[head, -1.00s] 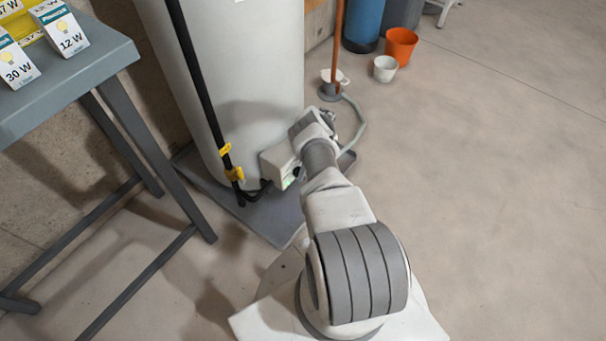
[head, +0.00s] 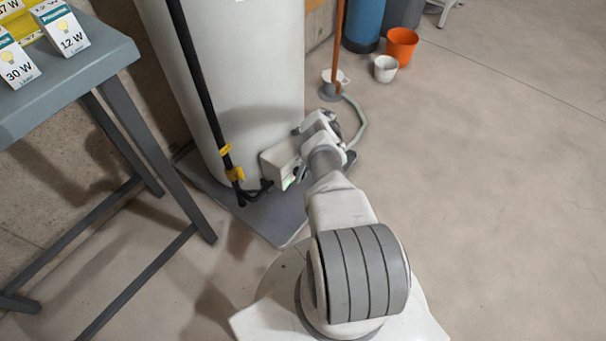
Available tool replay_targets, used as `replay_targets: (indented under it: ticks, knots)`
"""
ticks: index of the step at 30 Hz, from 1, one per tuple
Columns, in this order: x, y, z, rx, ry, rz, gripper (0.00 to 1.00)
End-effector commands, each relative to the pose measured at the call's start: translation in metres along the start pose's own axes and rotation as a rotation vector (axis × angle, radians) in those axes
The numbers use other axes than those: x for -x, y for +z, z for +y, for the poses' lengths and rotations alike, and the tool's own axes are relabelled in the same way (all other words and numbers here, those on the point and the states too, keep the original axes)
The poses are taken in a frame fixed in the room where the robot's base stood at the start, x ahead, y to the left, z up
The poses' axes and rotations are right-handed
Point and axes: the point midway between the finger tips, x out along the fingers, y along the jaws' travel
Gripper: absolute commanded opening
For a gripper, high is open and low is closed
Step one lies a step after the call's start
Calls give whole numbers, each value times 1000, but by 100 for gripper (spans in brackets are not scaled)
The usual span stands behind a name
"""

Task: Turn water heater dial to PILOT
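The water heater (head: 245,75) is a tall light-grey cylinder at the top middle of the head view. A white control box (head: 282,163) sits low on its front, with a small green mark on its lower face. My arm reaches out from the bottom of the view, and its end is right beside the control box. The dial is hidden from this view by the box and my arm. My gripper's fingers are hidden behind the wrist, so whether they are open or touch the dial cannot be seen.
A black pipe with yellow valve handles (head: 235,173) runs down the heater's left front. A grey metal table (head: 75,80) with light-bulb boxes stands at left. An orange bucket (head: 402,46), a white pot (head: 385,68) and a gas hose (head: 361,125) are behind. Floor at right is clear.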

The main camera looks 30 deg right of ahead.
Motion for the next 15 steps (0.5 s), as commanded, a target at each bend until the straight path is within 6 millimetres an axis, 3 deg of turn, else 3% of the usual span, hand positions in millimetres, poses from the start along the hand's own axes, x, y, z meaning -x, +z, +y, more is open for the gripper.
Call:
replay_targets:
  ticks: [10,15]
  knots:
    - [4,-2,-1,-2,-1,3,45]
    - [24,-1,-1,-2,-3,2,45]
